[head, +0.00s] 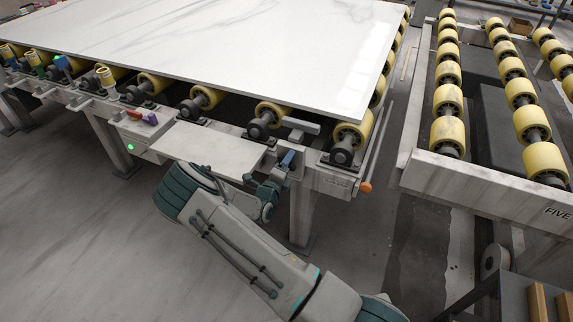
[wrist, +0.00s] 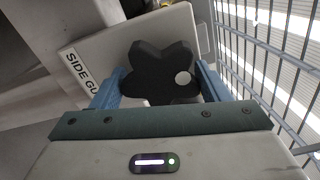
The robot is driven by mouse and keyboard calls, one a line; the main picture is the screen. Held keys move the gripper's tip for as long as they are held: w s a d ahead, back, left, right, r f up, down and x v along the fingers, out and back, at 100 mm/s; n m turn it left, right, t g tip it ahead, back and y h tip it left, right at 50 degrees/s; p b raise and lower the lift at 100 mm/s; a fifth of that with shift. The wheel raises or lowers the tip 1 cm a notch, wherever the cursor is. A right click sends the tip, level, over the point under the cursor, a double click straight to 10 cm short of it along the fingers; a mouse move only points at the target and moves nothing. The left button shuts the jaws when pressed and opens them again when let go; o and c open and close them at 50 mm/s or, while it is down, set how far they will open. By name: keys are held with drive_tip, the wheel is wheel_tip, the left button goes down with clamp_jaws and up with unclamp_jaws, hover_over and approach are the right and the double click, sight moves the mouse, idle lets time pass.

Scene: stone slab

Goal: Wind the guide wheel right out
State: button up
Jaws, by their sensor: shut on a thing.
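The guide wheel is a black lobed handwheel (wrist: 160,72) with a pale round spot on its right side. It sits in front of a pale plate with a partly hidden label reading "SIDE GU" (wrist: 82,72) in the wrist view. My gripper (wrist: 160,84) has its two blue fingers on the left and right sides of the wheel and is shut on it. In the head view my gripper (head: 287,160) is at the front edge of the roller table, below the slab's near right part; the wheel cannot be made out there.
A white stone slab (head: 230,45) lies on yellow rollers. A grey bar (head: 300,125) stands by the table edge above my gripper. An orange-ended lever (head: 365,187) is to the right. A second roller table (head: 480,175) stands farther right. Metal mesh (wrist: 270,60) is close on the right.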

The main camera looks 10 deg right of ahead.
drive_tip(key=shift+a, duration=0.1)
drive_tip(key=o, duration=1)
drive_tip(key=shift+c, duration=0.2)
drive_tip(key=v, duration=1.3)
drive_tip(key=shift+s+a, duration=0.25)
drive_tip(key=shift+s, duration=0.05)
